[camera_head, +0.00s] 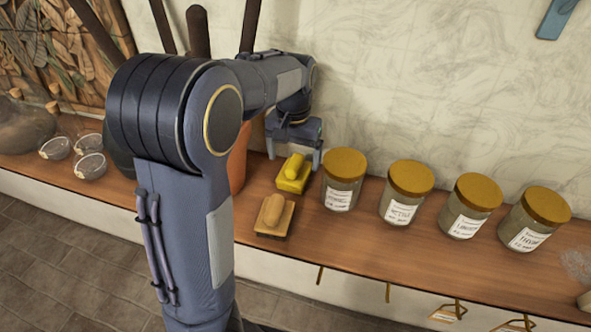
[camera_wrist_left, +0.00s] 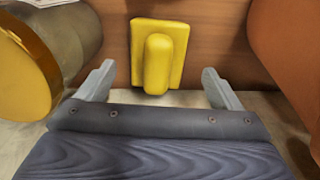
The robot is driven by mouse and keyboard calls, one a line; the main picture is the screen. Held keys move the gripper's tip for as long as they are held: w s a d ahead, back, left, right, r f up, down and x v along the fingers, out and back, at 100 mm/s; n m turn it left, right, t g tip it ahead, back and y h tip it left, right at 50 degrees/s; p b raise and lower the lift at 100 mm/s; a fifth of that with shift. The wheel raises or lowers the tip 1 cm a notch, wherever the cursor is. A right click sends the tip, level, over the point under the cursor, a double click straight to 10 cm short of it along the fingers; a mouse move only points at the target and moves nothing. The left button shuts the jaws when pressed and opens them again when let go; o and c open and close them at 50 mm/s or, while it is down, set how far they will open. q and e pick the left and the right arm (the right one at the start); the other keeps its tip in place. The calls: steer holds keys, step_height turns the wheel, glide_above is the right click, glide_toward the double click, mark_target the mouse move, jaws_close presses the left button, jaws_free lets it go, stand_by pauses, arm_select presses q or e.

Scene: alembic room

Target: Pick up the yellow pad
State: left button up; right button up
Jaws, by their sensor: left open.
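The yellow pad (camera_head: 293,175) lies on the wooden shelf, a flat yellow base with a rounded yellow grip on top. It also shows in the left wrist view (camera_wrist_left: 158,56), centred ahead of the fingers. My left gripper (camera_head: 295,158) is open and empty, just behind and above the pad. In the left wrist view the two fingers of my left gripper (camera_wrist_left: 160,88) are spread wider than the pad, one to each side of its near end. I cannot tell whether they touch it. My right gripper is not in view.
A wooden-handled brush-like block (camera_head: 274,213) lies in front of the pad. Several gold-lidded jars (camera_head: 343,181) stand in a row on the right, the first close to the pad. An orange container (camera_head: 238,160) stands left, partly hidden by my arm. The wall is close behind.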

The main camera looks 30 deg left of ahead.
mark_target(295, 161)
arm_select(q)
step_height(295, 161, down, 5)
steer(key=shift+d+r+p, duration=0.15)
steer(key=shift+r+p, duration=0.05)
steer(key=shift+p, duration=0.1)
steer(key=c, duration=1.1)
